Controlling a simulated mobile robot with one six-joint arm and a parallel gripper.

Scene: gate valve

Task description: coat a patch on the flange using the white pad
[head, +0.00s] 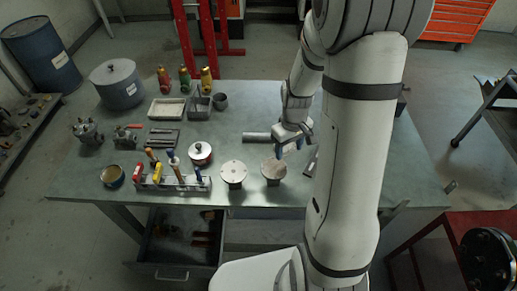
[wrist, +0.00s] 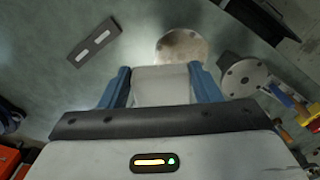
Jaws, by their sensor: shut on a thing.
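My gripper (wrist: 160,69) has blue fingers, shut on the white pad (wrist: 162,88) between them. In the head view my gripper (head: 291,147) is low over the table, just behind and right of a brownish round flange (head: 273,169). In the wrist view this flange (wrist: 183,45) shows just beyond the pad, which hides its near edge. I cannot tell whether the pad touches it. A second, greyer flange (head: 234,171) with bolt holes stands to its left; it also shows in the wrist view (wrist: 243,76). The pad is not clear in the head view.
A dark slotted bar (wrist: 93,42) lies nearby. The back right of the table is mostly clear.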

